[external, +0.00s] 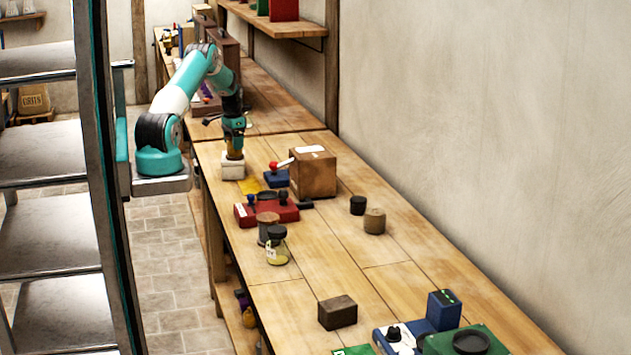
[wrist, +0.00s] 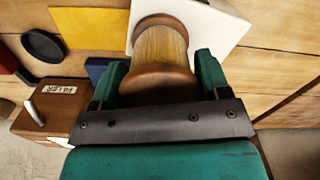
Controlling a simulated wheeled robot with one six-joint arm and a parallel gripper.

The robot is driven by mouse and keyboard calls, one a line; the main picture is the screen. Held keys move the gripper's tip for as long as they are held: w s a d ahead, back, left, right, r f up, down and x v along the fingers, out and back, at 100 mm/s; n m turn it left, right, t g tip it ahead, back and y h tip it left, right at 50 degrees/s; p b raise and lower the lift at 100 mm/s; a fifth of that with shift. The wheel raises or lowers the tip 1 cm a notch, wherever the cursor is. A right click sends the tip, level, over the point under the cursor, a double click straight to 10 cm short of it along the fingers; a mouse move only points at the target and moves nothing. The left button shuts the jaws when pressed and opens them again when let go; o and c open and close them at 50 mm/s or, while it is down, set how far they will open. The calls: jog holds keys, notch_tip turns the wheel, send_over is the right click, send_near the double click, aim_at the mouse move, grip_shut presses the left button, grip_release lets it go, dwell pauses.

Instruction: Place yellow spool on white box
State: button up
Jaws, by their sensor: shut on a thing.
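The yellow spool (wrist: 160,45) has wooden ends and yellow thread and sits between the fingers of my gripper (wrist: 159,77) in the wrist view. In the external view my gripper (external: 234,138) points down with the spool (external: 235,155) under it, shut on it. The white box (external: 232,171) stands on the bench directly below the spool. Its white top (wrist: 215,28) shows behind the spool in the wrist view. The spool's lower end is over the box top; I cannot tell whether they touch.
The bench's middle front is largely clear.

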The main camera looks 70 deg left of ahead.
jog(key=shift+f, duration=0.1)
jog(key=o, duration=1)
